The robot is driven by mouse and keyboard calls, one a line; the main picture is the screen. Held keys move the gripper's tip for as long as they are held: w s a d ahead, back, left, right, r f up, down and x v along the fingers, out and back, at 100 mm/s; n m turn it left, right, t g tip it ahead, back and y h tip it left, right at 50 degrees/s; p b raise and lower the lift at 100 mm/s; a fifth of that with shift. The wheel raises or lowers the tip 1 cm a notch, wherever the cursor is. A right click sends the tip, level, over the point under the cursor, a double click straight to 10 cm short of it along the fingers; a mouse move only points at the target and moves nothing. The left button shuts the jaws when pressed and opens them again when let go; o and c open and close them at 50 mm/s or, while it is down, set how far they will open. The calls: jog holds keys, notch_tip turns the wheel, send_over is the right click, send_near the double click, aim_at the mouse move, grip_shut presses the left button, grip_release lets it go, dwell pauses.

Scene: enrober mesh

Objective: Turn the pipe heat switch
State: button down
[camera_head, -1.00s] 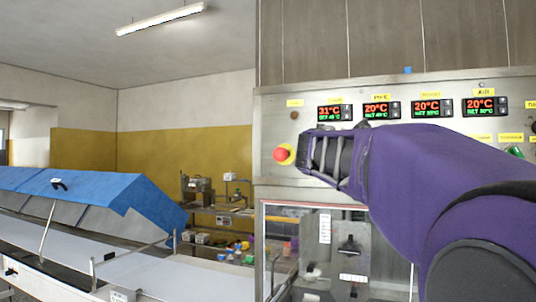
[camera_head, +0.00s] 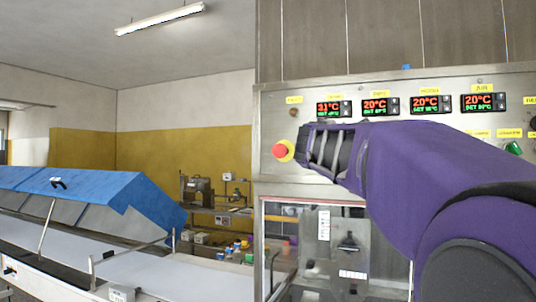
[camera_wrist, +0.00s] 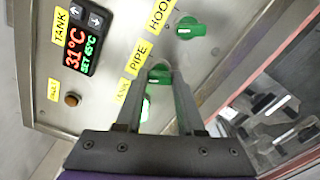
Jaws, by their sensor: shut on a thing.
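The pipe heat switch (camera_wrist: 158,71) is a green knob beside the yellow PIPE label (camera_wrist: 138,58) in the wrist view. My gripper (camera_wrist: 165,76) has its two dark fingers at this knob, one on each side, and is shut on it. The fingers partly cover the knob. In the head view my gripper (camera_head: 306,146) is at the control panel (camera_head: 272,112), and my purple arm hides the switch there.
A green knob (camera_wrist: 190,28) by the HOOD label is close beyond the fingers. Another green knob (camera_wrist: 145,108) shows between the fingers. A red button (camera_head: 280,151) is just left of my gripper. Temperature displays (camera_head: 381,107) are above it. A glass-fronted cabinet is below.

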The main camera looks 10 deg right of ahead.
jog(key=shift+m+b, duration=4.1)
jog(key=shift+m, duration=1.3)
jog(key=c, duration=0.5)
grip_release()
jog(key=shift+s+a, duration=0.1)
jog(key=shift+s, duration=0.05)
